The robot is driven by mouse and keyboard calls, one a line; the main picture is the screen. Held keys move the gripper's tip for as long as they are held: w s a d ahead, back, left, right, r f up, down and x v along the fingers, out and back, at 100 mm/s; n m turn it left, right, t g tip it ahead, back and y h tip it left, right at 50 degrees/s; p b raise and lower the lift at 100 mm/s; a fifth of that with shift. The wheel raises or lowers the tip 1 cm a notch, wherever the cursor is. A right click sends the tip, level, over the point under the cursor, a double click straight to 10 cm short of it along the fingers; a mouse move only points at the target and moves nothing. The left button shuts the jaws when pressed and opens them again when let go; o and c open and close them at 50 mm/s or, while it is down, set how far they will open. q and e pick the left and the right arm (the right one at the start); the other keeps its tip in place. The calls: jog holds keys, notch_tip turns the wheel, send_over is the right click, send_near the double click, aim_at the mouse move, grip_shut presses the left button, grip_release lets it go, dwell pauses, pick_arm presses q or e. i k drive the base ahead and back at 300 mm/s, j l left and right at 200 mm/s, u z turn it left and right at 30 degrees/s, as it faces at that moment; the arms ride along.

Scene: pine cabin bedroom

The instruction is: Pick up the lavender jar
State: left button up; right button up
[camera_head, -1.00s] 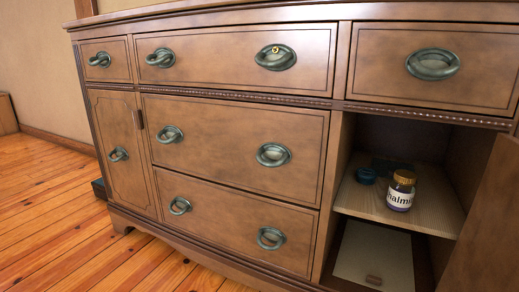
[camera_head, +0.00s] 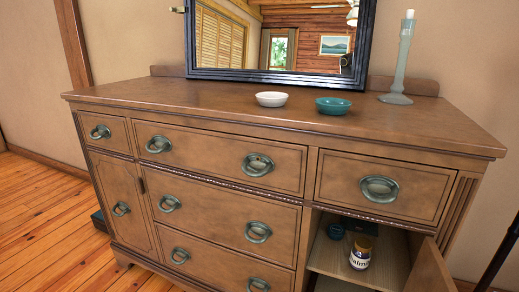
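The jar (camera_head: 360,254) stands upright on the shelf inside the dresser's open right compartment. Neither of my grippers shows in the head view, so nothing is seen touching the jar.
A small dark teal object (camera_head: 335,231) sits behind and left of the jar. The open cabinet door (camera_head: 430,272) flanks the compartment on the right. On the dresser top (camera_head: 190,95) are a white bowl (camera_head: 271,99), a teal bowl (camera_head: 333,106), a candlestick (camera_head: 398,65) and a mirror (camera_head: 300,38).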

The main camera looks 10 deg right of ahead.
aim_at(361, 253)
jog(key=k+l, duration=0.1)
jog(key=l, duration=0.4)
jog(key=k+l, duration=0.1)
jog(key=l, duration=0.95)
jog(key=k+l, duration=0.15)
jog(key=l, duration=0.35)
